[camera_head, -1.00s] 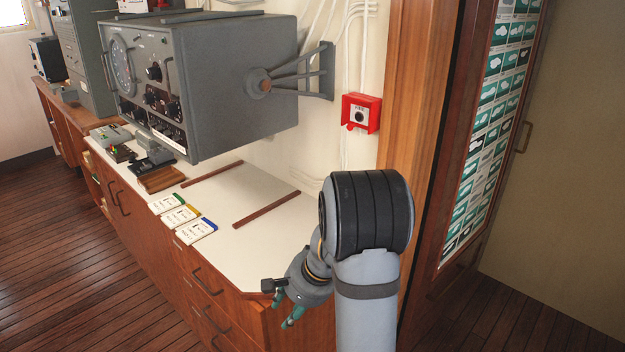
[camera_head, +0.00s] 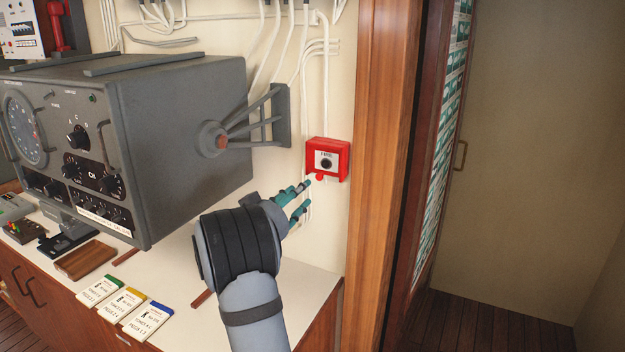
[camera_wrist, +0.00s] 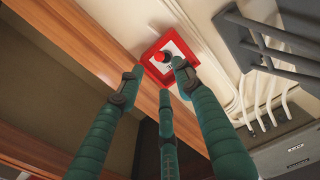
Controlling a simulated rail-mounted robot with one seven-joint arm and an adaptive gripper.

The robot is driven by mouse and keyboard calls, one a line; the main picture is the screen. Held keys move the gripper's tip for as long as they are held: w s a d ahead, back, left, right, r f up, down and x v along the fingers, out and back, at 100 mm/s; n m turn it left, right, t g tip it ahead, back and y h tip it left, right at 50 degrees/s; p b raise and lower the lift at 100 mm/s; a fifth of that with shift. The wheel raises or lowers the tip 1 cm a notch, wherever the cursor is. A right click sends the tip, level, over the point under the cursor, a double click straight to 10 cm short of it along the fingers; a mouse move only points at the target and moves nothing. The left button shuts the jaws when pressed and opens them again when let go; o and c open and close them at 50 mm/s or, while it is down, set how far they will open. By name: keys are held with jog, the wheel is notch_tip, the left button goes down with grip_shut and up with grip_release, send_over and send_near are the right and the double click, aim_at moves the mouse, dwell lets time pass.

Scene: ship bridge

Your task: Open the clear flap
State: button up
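The red wall box (camera_head: 328,158) has a white front plate with a dark round button, and is mounted on the cream wall left of the wooden post. A small red tab shows at its lower edge. The box is also in the wrist view (camera_wrist: 168,59), beyond my fingertips. The clear flap itself cannot be made out in either view. My gripper (camera_head: 304,197) is just below and left of the box. Its green fingers are spread apart with nothing between them, as the wrist view (camera_wrist: 153,75) shows. Whether a fingertip touches the box cannot be told.
A large grey radio unit (camera_head: 180,135) juts from the wall on a bracket (camera_head: 255,130), left of the box. White cables (camera_head: 325,75) run down the wall to the box. Small booklets (camera_head: 125,305) lie on the white counter (camera_head: 300,270) below. A wooden post (camera_head: 378,190) stands right of the box.

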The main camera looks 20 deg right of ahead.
aim_at(318, 178)
jog(key=p+x, duration=0.3)
jog(key=x, duration=0.4)
jog(key=shift+w+d+r, duration=0.15)
jog(key=shift+d, duration=0.2)
jog(key=shift+w+d+p, duration=0.45)
jog(key=shift+d, duration=0.15)
jog(key=shift+a, duration=0.1)
jog(key=shift+c, duration=0.3)
jog(key=c, duration=0.7)
grip_shut()
